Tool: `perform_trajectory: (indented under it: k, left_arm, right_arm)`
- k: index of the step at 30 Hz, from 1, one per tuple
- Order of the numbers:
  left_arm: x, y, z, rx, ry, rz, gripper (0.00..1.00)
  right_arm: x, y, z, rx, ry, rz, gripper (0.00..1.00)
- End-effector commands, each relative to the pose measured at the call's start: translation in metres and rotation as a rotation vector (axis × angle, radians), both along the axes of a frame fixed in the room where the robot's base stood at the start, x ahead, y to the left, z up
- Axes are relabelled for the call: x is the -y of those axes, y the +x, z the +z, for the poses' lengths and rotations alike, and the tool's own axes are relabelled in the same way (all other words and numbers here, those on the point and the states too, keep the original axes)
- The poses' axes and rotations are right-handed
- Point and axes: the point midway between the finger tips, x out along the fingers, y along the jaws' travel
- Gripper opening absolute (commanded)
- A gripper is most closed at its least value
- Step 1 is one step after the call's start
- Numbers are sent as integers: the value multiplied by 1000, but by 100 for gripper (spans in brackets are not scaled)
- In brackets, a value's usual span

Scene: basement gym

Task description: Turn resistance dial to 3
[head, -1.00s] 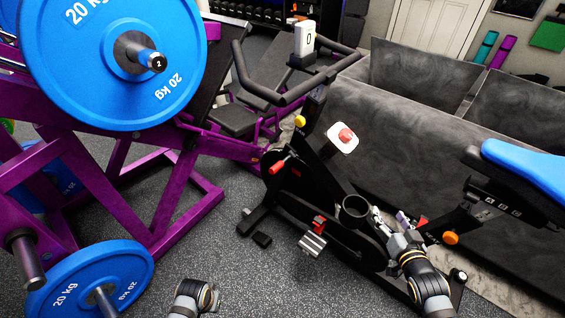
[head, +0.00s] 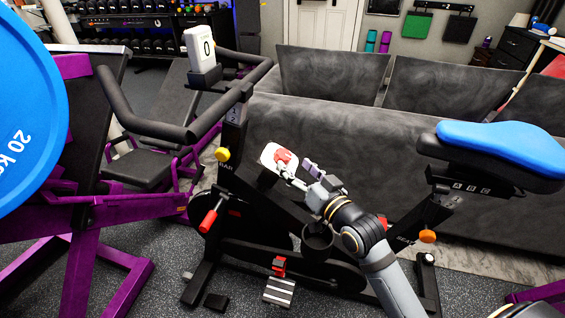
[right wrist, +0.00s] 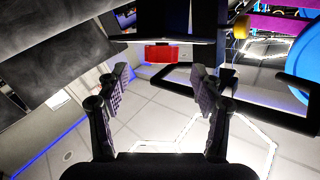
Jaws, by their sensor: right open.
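The red resistance dial (head: 282,158) sits on a white plate (head: 268,155) on the exercise bike's frame. In the right wrist view a red block (right wrist: 160,53), apparently the dial, shows ahead of and between the fingertips. A white display (head: 206,48) reading 0 stands above the handlebar. My right gripper (head: 298,173) is open and close to the dial, on its lower right side in the head view. Its two fingers (right wrist: 160,85) are spread with nothing between them. The gripper partly covers the plate, and the dial's setting cannot be read. My left gripper is out of view.
The blue bike saddle (head: 500,150) is to the right of my right arm. The black handlebar (head: 165,130) is at upper left. Purple gym equipment (head: 85,260) with a blue plate (head: 30,120) stands left. Grey panels (head: 330,120) stand behind the bike.

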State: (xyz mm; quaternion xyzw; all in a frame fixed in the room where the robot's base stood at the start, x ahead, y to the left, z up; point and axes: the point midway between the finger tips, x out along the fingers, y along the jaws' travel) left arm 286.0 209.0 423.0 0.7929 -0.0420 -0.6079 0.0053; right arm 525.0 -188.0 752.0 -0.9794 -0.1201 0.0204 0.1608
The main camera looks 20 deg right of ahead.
Motion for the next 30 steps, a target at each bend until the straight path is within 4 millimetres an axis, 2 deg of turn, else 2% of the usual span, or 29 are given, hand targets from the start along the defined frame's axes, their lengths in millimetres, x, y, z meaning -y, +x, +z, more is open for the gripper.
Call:
perform_trajectory:
  k: [1, 6, 9, 13, 20, 30]
  left_arm:
    - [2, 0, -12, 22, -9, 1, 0]
    - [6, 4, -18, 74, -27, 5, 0]
    - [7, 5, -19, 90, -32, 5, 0]
    - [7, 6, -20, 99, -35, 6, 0]
    - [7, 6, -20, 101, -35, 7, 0]
    - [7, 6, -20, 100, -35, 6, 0]
  right_arm:
    - [-3, 10, -1, 8, 10, 2, 66]
    - [-12, 40, 1, 4, 6, 4, 66]
    - [-14, 52, 1, 4, 3, 3, 66]
    - [-16, 59, 1, 1, 1, 5, 66]
    - [-16, 60, 2, 0, 0, 4, 66]
    - [-16, 59, 2, 1, 0, 4, 22]
